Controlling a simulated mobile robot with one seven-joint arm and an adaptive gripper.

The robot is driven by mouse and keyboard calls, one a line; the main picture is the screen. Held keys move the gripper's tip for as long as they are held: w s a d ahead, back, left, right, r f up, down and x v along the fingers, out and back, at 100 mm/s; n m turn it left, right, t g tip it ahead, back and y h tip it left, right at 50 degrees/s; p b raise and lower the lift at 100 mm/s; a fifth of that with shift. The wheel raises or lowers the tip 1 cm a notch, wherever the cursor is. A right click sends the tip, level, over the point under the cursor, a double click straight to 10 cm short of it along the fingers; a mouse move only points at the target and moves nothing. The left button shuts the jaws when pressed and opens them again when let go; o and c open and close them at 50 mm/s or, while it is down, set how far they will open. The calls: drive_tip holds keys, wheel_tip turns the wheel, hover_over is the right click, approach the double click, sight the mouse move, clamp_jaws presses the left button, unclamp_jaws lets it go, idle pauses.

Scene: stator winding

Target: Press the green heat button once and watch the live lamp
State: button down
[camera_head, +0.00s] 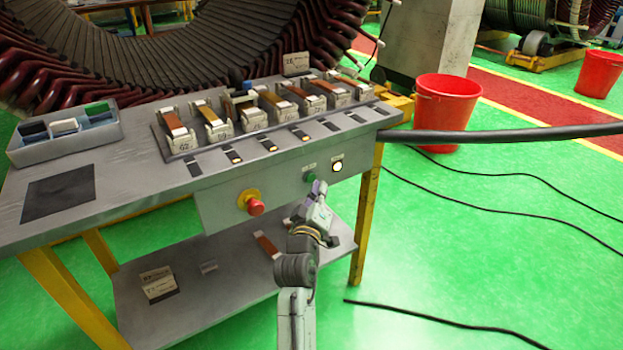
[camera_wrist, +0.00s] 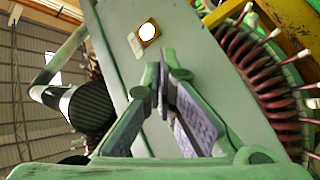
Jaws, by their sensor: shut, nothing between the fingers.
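The green heat button (camera_head: 310,177) is on the front panel of the grey bench, just left of the live lamp (camera_head: 337,166). The lamp glows bright white and also shows lit in the wrist view (camera_wrist: 148,33), inside an orange rim. My gripper (camera_head: 315,188) is shut and empty, with its tips right at the green button. In the wrist view, the closed fingers (camera_wrist: 165,75) point at the panel just below the lamp. They hide the button there, so I cannot tell whether they touch it or how far it is pressed.
A red emergency stop (camera_head: 254,205) on a yellow base sits left of the button. A rack (camera_head: 178,147) of several labelled pieces and a grey bin (camera_head: 30,153) stand on the bench. A thick black cable (camera_head: 500,134) runs off right. A red bucket (camera_head: 443,112) stands behind.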

drive_tip(key=s+d, duration=0.1)
drive_tip(key=s, duration=0.1)
drive_tip(key=s+d+p, duration=0.1)
drive_tip(key=s+d, duration=0.1)
idle(0.4)
idle(0.4)
